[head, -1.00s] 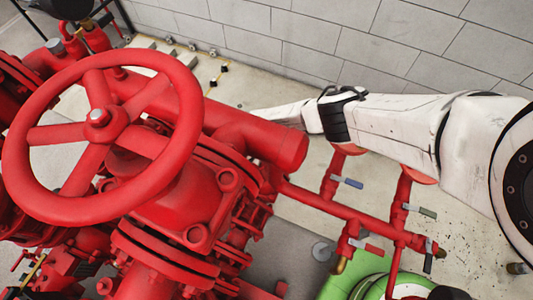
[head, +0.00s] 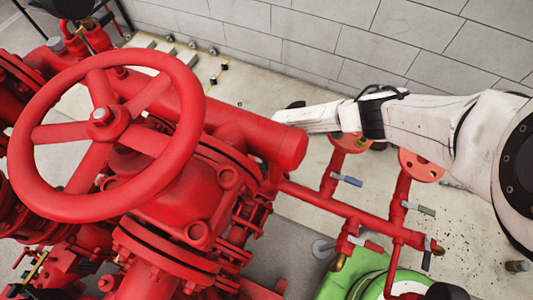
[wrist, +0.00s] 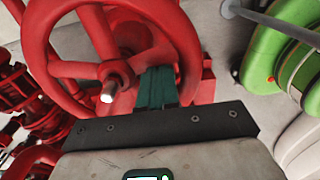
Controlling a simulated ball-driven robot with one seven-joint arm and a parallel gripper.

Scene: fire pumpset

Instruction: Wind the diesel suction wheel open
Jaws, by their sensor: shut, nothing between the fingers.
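A large red handwheel (head: 105,137) with spokes and a steel hub nut fills the left of the head view, on a flanged red valve body (head: 190,190). In the wrist view a red handwheel (wrist: 85,69) with a hub bolt is close in front; I cannot tell whether it is the same wheel. My gripper (wrist: 157,72) has its teal fingers together, with nothing between them. They overlap the wheel right of its hub; whether they touch it is unclear. In the head view the arm's far end sits beside the red pipe end, with the fingers not clearly visible.
Thin red pipes (head: 350,208) with small coloured levers run below my arm. Green equipment (head: 345,285) is at the bottom; green equipment (wrist: 265,55) also shows right in the wrist view. A grey block wall (head: 330,40) closes the back, with pale floor before it.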

